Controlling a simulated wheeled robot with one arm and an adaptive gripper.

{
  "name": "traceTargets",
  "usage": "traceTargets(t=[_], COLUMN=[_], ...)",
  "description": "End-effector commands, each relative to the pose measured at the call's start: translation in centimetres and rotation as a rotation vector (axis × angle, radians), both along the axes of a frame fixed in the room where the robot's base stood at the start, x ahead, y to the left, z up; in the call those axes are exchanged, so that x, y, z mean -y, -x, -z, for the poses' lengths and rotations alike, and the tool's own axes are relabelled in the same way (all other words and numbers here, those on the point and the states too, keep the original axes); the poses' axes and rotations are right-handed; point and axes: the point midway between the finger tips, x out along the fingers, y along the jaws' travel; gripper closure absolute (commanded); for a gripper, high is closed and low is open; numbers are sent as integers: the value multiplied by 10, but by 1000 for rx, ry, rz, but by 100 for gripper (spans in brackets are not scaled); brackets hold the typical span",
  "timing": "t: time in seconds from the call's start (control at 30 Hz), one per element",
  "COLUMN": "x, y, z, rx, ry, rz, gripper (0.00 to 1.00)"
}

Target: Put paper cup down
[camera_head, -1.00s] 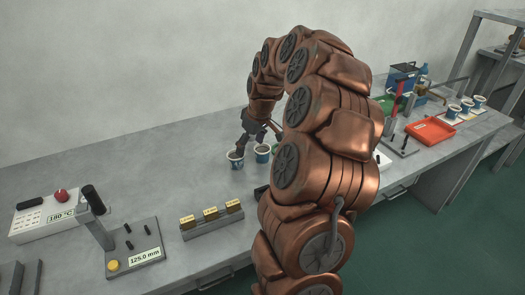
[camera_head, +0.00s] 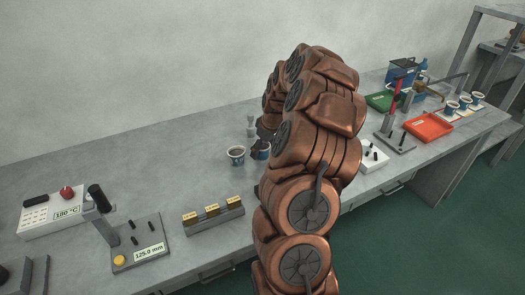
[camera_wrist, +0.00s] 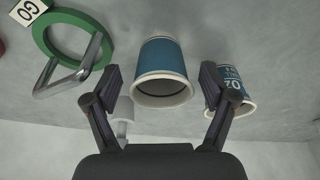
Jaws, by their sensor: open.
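In the wrist view my gripper (camera_wrist: 160,77) is open, with one finger on each side of a blue cup (camera_wrist: 161,72). Gaps show between that cup and both fingers. A second cup (camera_wrist: 231,90), with a white label, sits beyond the right finger and is partly hidden by it.
A green ring with a metal handle (camera_wrist: 72,40) lies left of the fingers in the wrist view. A pale grey post (camera_head: 251,125) stands behind the cups. A block rack (camera_head: 213,215) lies in front of them.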

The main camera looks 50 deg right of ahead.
Motion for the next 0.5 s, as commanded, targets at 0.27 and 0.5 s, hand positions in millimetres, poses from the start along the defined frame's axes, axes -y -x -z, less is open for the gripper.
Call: traceTargets(t=[0.27, 0.5], x=[-1, -1], y=[-3, -3], z=[12, 12], rx=[-1, -1], ry=[-1, -1], rz=[-1, -1], gripper=[16, 32])
